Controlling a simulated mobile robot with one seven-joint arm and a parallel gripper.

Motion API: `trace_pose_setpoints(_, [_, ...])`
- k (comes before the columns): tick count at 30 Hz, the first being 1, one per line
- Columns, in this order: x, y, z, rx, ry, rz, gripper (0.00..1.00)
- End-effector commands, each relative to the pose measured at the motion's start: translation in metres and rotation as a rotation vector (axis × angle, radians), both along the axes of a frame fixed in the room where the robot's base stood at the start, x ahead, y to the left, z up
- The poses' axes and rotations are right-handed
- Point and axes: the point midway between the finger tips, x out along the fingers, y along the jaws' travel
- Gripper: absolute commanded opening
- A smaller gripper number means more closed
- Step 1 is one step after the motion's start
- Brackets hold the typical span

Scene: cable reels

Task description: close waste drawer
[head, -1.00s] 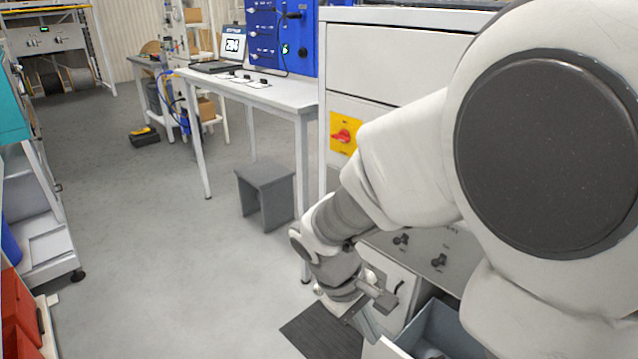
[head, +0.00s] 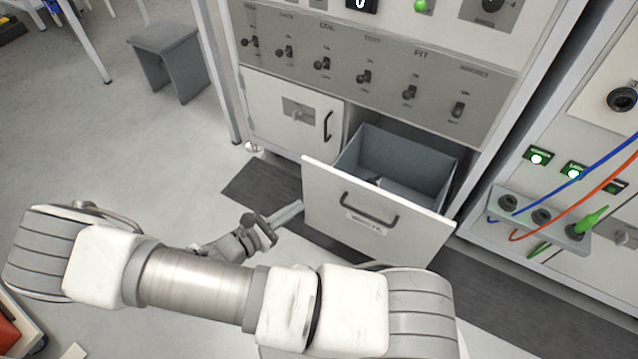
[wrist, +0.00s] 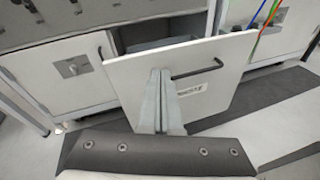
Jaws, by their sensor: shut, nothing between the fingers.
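The waste drawer (head: 376,217) stands pulled out of the lower cabinet in the head view. Its white front carries a dark bar handle and a small label, and its grey bin (head: 400,160) is open at the top with a small dark item inside. The drawer front (wrist: 215,72) also fills the middle of the wrist view. My gripper (head: 298,208) is shut and empty, just left of the drawer front in the head view. In the wrist view its fingers (wrist: 160,75) point at the front beside the left end of the handle; I cannot tell whether they touch it.
A closed cabinet door (head: 290,112) is left of the drawer, below a grey switch panel (head: 370,75). A panel with coloured cables (head: 575,200) stands at the right. A grey stool (head: 170,60) is at the upper left.

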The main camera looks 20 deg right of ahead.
Motion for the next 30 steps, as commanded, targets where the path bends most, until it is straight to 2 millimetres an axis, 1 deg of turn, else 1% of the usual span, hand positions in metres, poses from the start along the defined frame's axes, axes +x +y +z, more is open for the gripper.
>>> trace_pose_setpoints(1, [0.002, 0.000, -0.018, -0.057, 0.016, 0.058, 0.00])
trace_pose_setpoints(3, [0.006, 0.000, -0.032, -0.118, 0.033, 0.125, 0.00])
trace_pose_setpoints(6, [0.011, 0.000, -0.046, -0.187, 0.051, 0.200, 0.00])
trace_pose_setpoints(10, [0.015, 0.001, -0.056, -0.240, 0.064, 0.261, 0.00])
trace_pose_setpoints(14, [0.019, -0.001, -0.060, -0.260, 0.069, 0.283, 0.00])
trace_pose_setpoints(16, [0.023, -0.006, -0.060, -0.262, 0.069, 0.284, 0.00])
trace_pose_setpoints(20, [0.035, -0.023, -0.060, -0.263, 0.069, 0.280, 0.00])
trace_pose_setpoints(30, [0.079, -0.080, -0.061, -0.261, 0.070, 0.279, 0.00])
